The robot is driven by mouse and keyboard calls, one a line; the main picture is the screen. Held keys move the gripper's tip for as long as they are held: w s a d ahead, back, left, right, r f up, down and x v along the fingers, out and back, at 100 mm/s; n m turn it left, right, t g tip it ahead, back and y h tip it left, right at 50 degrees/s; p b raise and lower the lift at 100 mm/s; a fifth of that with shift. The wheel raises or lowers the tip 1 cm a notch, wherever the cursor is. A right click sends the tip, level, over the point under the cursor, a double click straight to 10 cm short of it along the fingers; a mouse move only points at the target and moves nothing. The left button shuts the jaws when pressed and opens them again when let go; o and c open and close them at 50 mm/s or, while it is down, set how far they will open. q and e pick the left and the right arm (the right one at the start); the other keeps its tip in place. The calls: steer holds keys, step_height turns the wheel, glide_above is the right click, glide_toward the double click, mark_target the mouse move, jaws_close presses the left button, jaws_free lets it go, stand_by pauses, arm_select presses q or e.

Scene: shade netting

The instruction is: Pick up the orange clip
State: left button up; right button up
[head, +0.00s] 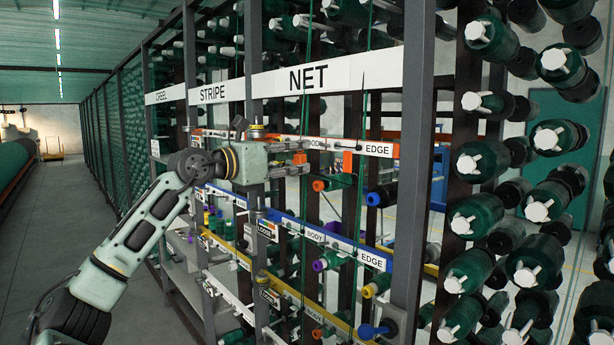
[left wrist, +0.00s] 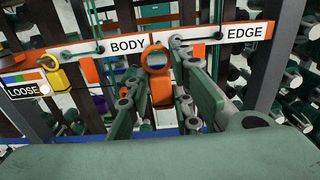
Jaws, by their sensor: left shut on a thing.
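The orange clip (left wrist: 155,61) shows in the left wrist view as a ring with a tab below it, between the fingers of my left gripper (left wrist: 160,82). In the head view my left gripper (head: 301,158) reaches in from the left, just in front of the orange rail, and is shut on the clip (head: 299,158). Only a small orange part of the clip shows there, the fingers hiding the rest. I cannot tell whether the clip touches the rail. My right gripper is in neither view.
The orange rail (head: 372,147) with BODY and EDGE labels crosses the rack behind the gripper. A blue rail (head: 345,243) and yellow rail lie below. Dark posts (head: 415,150) and hanging green cords stand close. A yellow clip (left wrist: 53,76) hangs by the LOOSE sign. The left aisle is clear.

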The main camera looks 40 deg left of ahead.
arm_select(q)
steer(key=s+a+r+b, duration=0.1)
steer(key=s+b, duration=1.1)
steer(key=s, duration=0.6)
steer(key=shift+a, duration=0.25)
stand_by(0.6)
steer(key=shift+w, duration=0.2)
stand_by(0.7)
